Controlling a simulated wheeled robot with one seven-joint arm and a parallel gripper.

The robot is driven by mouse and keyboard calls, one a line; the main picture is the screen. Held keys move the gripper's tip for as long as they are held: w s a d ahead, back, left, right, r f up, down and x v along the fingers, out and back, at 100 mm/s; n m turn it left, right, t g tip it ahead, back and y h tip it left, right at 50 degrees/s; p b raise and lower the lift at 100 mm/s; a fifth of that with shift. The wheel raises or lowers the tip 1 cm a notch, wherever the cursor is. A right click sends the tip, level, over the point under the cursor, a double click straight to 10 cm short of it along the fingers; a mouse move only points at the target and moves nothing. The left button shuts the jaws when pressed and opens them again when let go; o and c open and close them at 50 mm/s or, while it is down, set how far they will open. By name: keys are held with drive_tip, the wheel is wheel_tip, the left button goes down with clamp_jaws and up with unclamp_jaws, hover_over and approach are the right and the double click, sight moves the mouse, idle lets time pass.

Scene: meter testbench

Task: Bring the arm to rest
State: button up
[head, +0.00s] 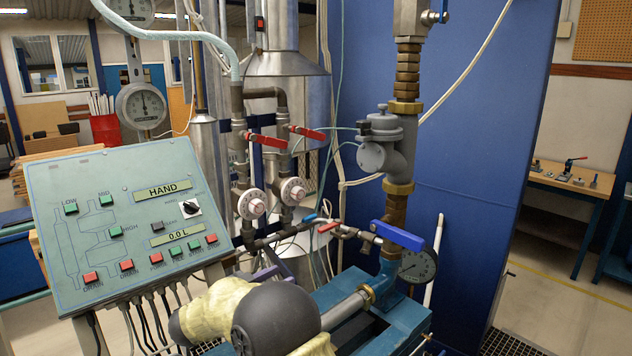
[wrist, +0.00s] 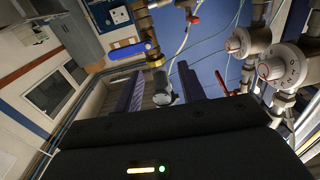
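My arm (head: 275,318), with dark grey and cream-coloured parts, reaches in from the bottom of the head view in front of the pipework. My gripper (wrist: 160,76) shows in the wrist view with its two purplish fingers standing apart and nothing held between them. In the head view the gripper is mostly hidden behind my own arm. A grey round fitting shows in the gap between the fingers, but it looks to be beyond them. I cannot tell the exact distance from the fingers to the pipes.
A control panel (head: 125,217) reading HAND and 0.0 L stands at left. Pipes carry red-handled valves (head: 265,140), white dials (head: 293,191), a blue handle (head: 397,236) and a gauge (head: 418,265). A blue wall (head: 480,130) stands behind. Open floor and a workbench (head: 565,185) are at right.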

drive_tip(key=w+d+r+n+t+y, duration=0.3)
drive_tip(key=w+d+n+y, duration=0.1)
drive_tip(key=w+y, duration=0.2)
drive_tip(key=s+d+f+n+g+y, duration=0.1)
drive_tip(key=s+d+f+n+y, duration=0.1)
drive_tip(key=d+n+y, duration=0.3)
drive_tip(key=s+d+f+g, duration=0.4)
drive_tip(key=s+d, duration=0.1)
drive_tip(key=s, duration=0.5)
drive_tip(key=s+d+f+g+y, duration=0.1)
drive_tip(key=s+d+f+g, duration=0.2)
drive_tip(key=s, duration=0.6)
drive_tip(key=s+d+f+g+y, duration=0.1)
drive_tip(key=s+d+f+g, duration=0.3)
drive_tip(key=s+d, duration=0.3)
drive_tip(key=s+g, duration=0.1)
drive_tip(key=s, duration=0.2)
drive_tip(key=shift+s+d+f+n+p, duration=0.25)
drive_tip(key=shift+s+f+n+p, duration=0.05)
drive_tip(key=shift+f, duration=0.05)
